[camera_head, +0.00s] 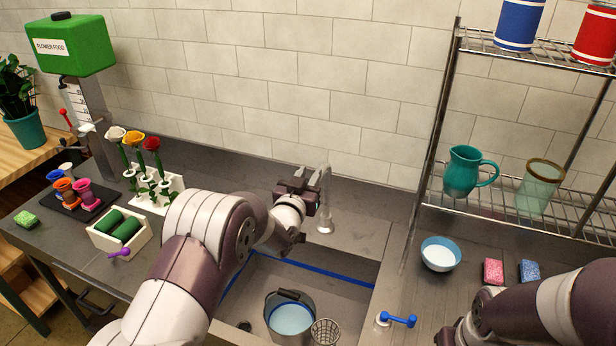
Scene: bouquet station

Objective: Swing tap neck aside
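The metal tap (325,217) stands at the back of the sink (335,290), with its neck rising and curving at the top. My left gripper (300,186) is at the neck's left side, close to its upper part. I cannot tell whether it touches the neck. Its fingers are small and partly hidden by its own body, so whether it is open or shut does not show.
In the sink stand a grey bucket (272,306) of pale blue liquid and a mesh cup (325,335). A blue-handled valve (398,320) is right of the sink. A wire shelf (520,205) and bowl (440,256) stand right. A flower rack (160,200) stands left.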

